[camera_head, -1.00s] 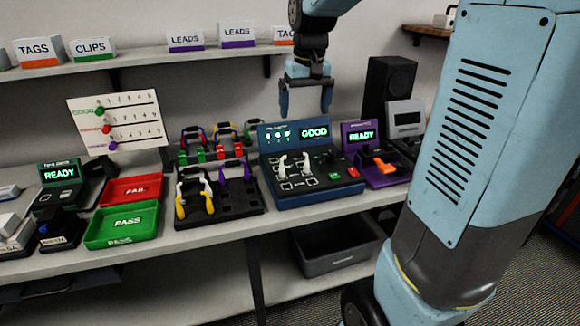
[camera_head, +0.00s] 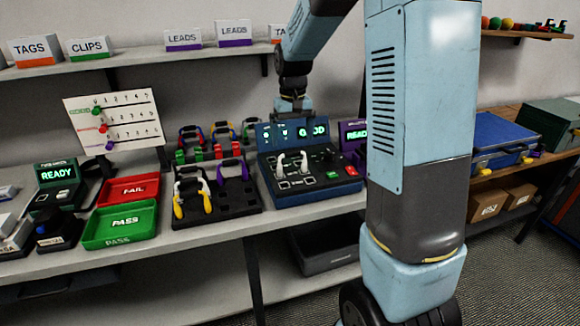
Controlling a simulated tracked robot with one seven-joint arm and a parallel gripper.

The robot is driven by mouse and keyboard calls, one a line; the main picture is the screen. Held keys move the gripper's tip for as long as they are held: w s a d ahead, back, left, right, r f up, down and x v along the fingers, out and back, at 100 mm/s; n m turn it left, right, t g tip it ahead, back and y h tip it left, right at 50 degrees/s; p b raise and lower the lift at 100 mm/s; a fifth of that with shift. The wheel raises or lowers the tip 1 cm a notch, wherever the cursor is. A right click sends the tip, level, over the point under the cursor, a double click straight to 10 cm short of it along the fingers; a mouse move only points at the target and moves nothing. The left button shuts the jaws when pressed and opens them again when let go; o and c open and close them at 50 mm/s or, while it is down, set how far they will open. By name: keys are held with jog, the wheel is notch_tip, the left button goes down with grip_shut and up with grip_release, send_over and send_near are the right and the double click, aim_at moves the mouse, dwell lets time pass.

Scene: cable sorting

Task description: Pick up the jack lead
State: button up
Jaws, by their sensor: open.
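A lead with two white ends (camera_head: 292,162) sits on the sloping face of the blue tester (camera_head: 342,187), whose screen reads GOOD. It may be the jack lead, but I cannot tell for sure. My gripper (camera_head: 293,111) is open and empty. It points down and shows just above the tester's screen, apart from the white-ended lead. Other leads stand in the black rack (camera_head: 233,208) left of the tester: one with yellow ends (camera_head: 179,207) and one with purple parts (camera_head: 230,163).
A green PASS tray (camera_head: 120,240) and a red FAIL tray (camera_head: 148,182) lie left of the rack. More coloured leads stand behind it. A purple device (camera_head: 353,133) is partly hidden by my arm. A dark bin (camera_head: 327,262) is below the bench.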

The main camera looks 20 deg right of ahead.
aim_at(292, 151)
jog(key=shift+f, duration=3.15)
jog(key=c, duration=0.9)
jog(key=shift+w+r, duration=0.1)
jog(key=shift+r, duration=0.45)
jog(key=shift+s+r, duration=0.2)
jog(key=shift+r, duration=1.05)
jog(key=s+d+r, duration=0.2)
jog(key=s+r, duration=1)
jog(key=s, duration=0.1)
jog(key=shift+s+r, duration=0.25)
jog(key=shift+s, duration=0.05)
